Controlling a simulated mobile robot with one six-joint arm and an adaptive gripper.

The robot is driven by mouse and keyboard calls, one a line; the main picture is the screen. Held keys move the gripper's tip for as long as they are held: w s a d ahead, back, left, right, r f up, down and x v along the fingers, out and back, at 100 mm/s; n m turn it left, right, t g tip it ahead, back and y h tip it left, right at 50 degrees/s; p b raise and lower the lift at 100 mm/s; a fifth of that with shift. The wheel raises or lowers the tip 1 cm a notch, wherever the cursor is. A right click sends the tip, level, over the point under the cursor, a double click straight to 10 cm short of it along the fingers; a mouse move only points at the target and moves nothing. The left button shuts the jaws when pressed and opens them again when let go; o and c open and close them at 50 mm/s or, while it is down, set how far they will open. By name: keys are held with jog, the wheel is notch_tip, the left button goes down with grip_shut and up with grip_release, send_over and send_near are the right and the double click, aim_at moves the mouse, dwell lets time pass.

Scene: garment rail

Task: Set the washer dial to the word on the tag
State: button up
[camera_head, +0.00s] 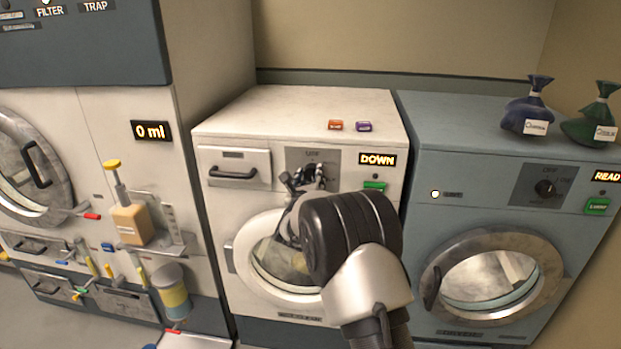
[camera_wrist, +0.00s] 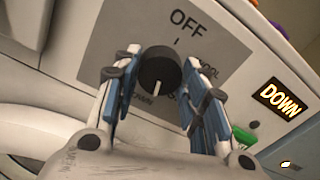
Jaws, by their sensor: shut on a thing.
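The white washer (camera_head: 300,110) stands in the middle of the head view, with its dial on a grey panel (camera_head: 325,157). In the wrist view the dial is a round black knob (camera_wrist: 158,68) with a pale mark on its lower side.
A lit DOWN display (camera_head: 377,160) and a green button (camera_head: 374,186) sit right of the dial. A blue-grey machine (camera_head: 470,155) stands right, a tall dispenser machine (camera_head: 130,100) left.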

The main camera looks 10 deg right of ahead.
jog(key=shift+r+m, duration=0.1)
jog(key=shift+m, duration=1.7)
jog(key=o, duration=1.1)
jog(key=v, duration=1.2)
